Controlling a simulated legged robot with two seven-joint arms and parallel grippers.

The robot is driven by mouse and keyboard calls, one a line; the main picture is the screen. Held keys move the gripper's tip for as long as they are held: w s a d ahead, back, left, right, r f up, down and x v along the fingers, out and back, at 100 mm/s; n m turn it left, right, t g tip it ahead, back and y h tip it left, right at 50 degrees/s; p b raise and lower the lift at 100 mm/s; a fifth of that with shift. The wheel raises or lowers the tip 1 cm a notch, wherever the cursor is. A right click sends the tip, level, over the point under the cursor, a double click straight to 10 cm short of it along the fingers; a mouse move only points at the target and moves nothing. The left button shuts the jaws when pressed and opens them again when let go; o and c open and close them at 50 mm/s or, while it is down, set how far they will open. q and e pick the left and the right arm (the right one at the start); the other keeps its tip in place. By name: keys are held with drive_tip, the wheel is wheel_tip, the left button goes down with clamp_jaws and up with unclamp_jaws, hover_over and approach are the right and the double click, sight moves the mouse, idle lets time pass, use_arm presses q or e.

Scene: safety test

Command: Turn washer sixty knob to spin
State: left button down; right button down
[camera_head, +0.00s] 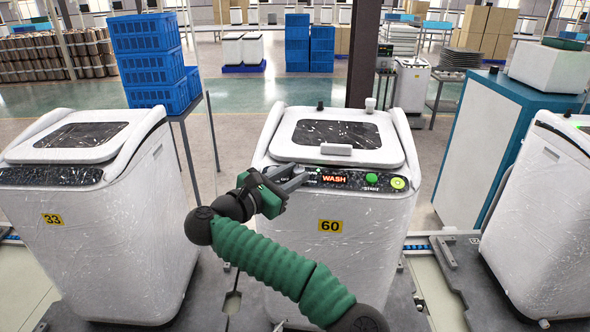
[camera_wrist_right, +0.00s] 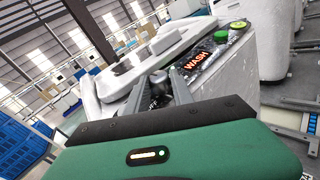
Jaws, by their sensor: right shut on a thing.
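Washer sixty (camera_head: 345,225) stands in the middle of the head view, with a yellow "60" label on its white front. Its dark control panel has a lit red display (camera_head: 334,180) reading "WASH", which also shows in the right wrist view (camera_wrist_right: 196,60). My right gripper (camera_head: 297,176) is at the left part of this panel. Its fingers (camera_wrist_right: 163,88) are shut on the knob, which is mostly hidden by them, so its pointer cannot be read. My left gripper is not in view.
A green start button (camera_head: 371,180) and a green-yellow round button (camera_head: 398,184) sit right of the display. Washer thirty-three (camera_head: 100,245) stands at the left, another white washer (camera_head: 550,220) at the right. Blue crates (camera_head: 150,60) are stacked behind. A grey block (camera_head: 336,149) rests at the lid's front.

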drive_tip(key=shift+w+a+r+m+g+h+p, duration=0.1)
drive_tip(key=shift+a+m+g+h+p, duration=0.15)
drive_tip(key=shift+m+g+h+p, duration=0.5)
drive_tip(key=shift+y, duration=0.35)
drive_tip(key=c, duration=1.3)
unclamp_jaws()
drive_tip(key=shift+o, duration=1)
drive_tip(key=shift+w+a+t, duration=0.1)
drive_tip(key=shift+a+t, duration=0.1)
drive_tip(key=shift+t, duration=0.05)
